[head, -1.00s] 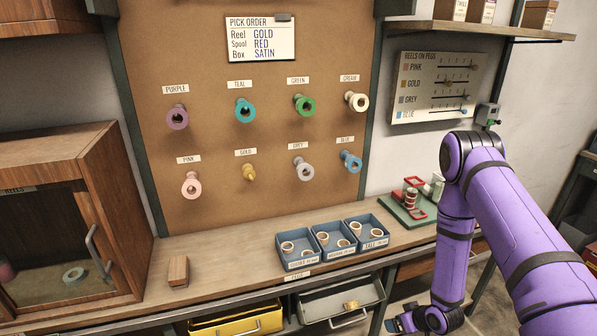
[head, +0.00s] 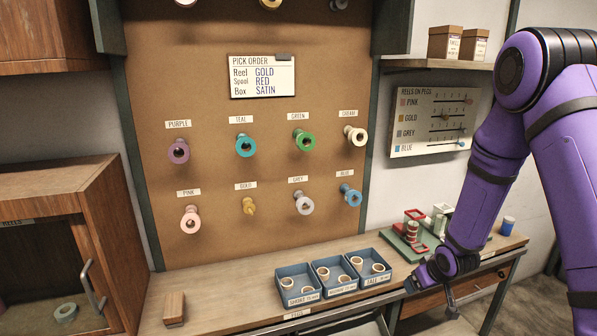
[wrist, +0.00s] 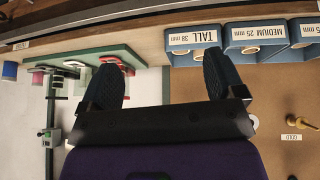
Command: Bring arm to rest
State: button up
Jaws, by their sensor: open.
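My gripper (head: 430,288) hangs low at the right, near the front edge of the workbench, to the right of the blue trays. My purple arm comes down to it from the upper right. In the wrist view my gripper (wrist: 162,78) has its two dark fingers spread wide apart, with nothing held between them.
Three blue trays (head: 298,298) holding cream rings stand on the bench (head: 240,290). A green board (head: 402,247) with red and white items lies right of them. A blue cup (head: 508,226) stands farther right. A brown block (head: 174,308) and wooden cabinet (head: 60,210) are left.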

jog(key=s+r+m+h, duration=0.1)
jog(key=s+r, duration=0.4)
jog(key=r, duration=0.7)
jog(key=s+r+m+h, duration=0.1)
jog(key=s+r, duration=0.4)
jog(key=r, duration=0.8)
jog(key=s+a+r, duration=0.1)
jog(key=s+r, duration=0.3)
jog(key=s, duration=0.3)
jog(key=s+a+r+y, duration=0.1)
jog(key=s+r, duration=0.3)
jog(key=s, duration=0.4)
jog(key=s+a+r+m+g, duration=0.1)
jog(key=s+r, duration=0.3)
jog(key=s, duration=0.4)
jog(key=shift+a, duration=0.6)
